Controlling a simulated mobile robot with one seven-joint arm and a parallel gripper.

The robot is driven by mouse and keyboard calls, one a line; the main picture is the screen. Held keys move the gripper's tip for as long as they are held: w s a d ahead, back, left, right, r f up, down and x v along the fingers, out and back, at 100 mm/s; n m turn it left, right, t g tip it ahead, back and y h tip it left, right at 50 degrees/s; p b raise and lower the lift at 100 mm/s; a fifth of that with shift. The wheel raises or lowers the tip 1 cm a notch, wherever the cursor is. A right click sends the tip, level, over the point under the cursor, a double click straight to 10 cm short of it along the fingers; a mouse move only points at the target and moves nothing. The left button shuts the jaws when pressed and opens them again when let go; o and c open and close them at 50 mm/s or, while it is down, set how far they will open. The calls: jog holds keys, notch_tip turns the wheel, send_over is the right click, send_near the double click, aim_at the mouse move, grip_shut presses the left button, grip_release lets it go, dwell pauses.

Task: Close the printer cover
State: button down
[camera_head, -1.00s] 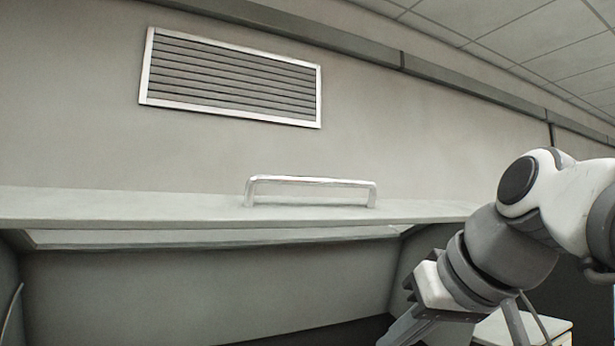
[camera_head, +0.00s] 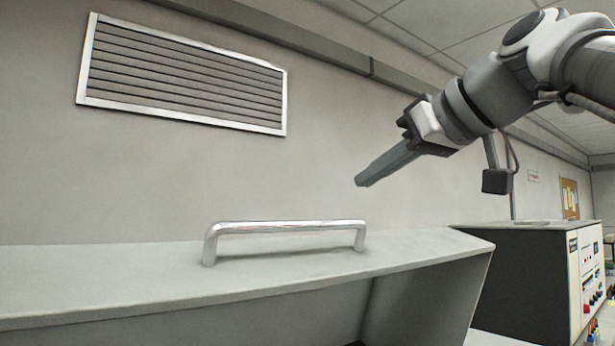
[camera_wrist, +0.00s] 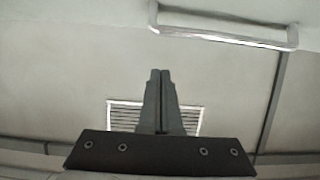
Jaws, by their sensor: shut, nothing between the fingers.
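The printer cover (camera_head: 130,284) is a pale grey panel across the lower part of the head view. It is raised, with a darker hollow showing under its front edge. A silver bar handle (camera_head: 285,227) stands on its top. The handle also shows at the top of the wrist view (camera_wrist: 225,33). My gripper (camera_head: 360,182) is above and to the right of the handle, apart from it, pointing down and to the left. Its fingers are together and empty; they also show together in the wrist view (camera_wrist: 160,75).
A louvred vent (camera_head: 183,75) is on the wall behind. A dark cabinet with a white control panel (camera_head: 588,270) stands at the right. A cork notice board (camera_head: 569,198) hangs further back. The space between my gripper and the cover is clear.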

aim_at(358, 221)
jog(key=p+x, duration=0.1)
jog(key=x, duration=0.6)
jog(key=shift+w+a+f, duration=0.1)
jog(key=shift+w+a, duration=0.15)
jog(key=shift+w, duration=0.05)
jog(key=s+d, duration=0.1)
jog(key=s+d+f, duration=0.1)
jog(key=shift+s+f, duration=0.15)
jog(key=shift+s, duration=0.25)
jog(key=shift+s+d+f, duration=0.1)
jog(key=shift+s+f, duration=0.1)
jog(key=shift+f, duration=0.1)
